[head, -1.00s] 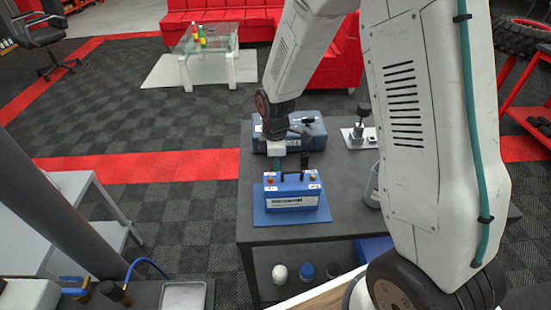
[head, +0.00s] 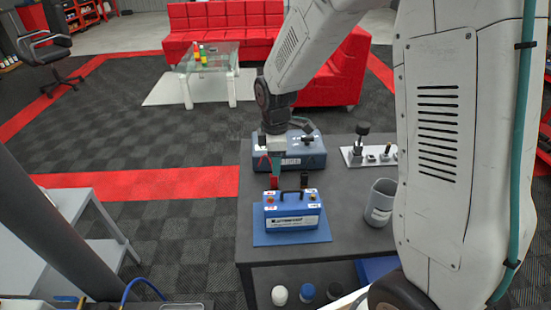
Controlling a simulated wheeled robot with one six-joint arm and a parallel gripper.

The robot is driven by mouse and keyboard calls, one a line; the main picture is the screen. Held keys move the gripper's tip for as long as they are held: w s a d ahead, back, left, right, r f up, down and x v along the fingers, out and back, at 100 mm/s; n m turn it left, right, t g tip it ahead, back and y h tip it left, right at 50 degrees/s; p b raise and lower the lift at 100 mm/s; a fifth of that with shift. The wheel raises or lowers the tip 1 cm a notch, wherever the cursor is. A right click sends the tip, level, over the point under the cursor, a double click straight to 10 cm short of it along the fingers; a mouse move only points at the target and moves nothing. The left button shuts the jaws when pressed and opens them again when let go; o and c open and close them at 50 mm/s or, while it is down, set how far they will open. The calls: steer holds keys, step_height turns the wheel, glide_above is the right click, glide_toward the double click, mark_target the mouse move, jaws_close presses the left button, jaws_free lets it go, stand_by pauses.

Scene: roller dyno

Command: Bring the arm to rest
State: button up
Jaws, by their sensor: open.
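My gripper (head: 274,178) points down at the end of my arm, open, with nothing seen between its jaws. It appears in the head view just above and behind the left end of a blue battery (head: 293,212). I cannot tell whether it touches the battery. The battery stands upright with a black handle on top, on a blue mat (head: 290,238) on the dark table (head: 345,240). My upper arm fills the right side of the view.
A dark blue charger box (head: 295,158) stands behind the battery. A grey cup (head: 380,203) and a white plate with metal fittings (head: 362,157) stand to the right. Several capped bottles sit on the lower shelf. A pale bench (head: 65,220) is at the left.

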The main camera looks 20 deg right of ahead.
stand_by(0.3)
steer(key=s+d+r+m, duration=0.2)
steer(key=s+r+m, duration=0.5)
steer(key=s+r, duration=0.65)
steer(key=s+r+m, duration=0.2)
steer(key=s+m, duration=0.1)
steer(key=s, duration=0.5)
steer(key=s+r+m+t, duration=0.1)
steer(key=s+r+m, duration=0.2)
steer(key=s, duration=0.5)
steer(key=shift+s+d+m, duration=0.2)
steer(key=shift+d+m, duration=0.25)
steer(key=shift+m, duration=0.25)
steer(key=shift+w+d+r, duration=0.15)
steer(key=shift+w+d, duration=0.2)
steer(key=shift+w, duration=0.45)
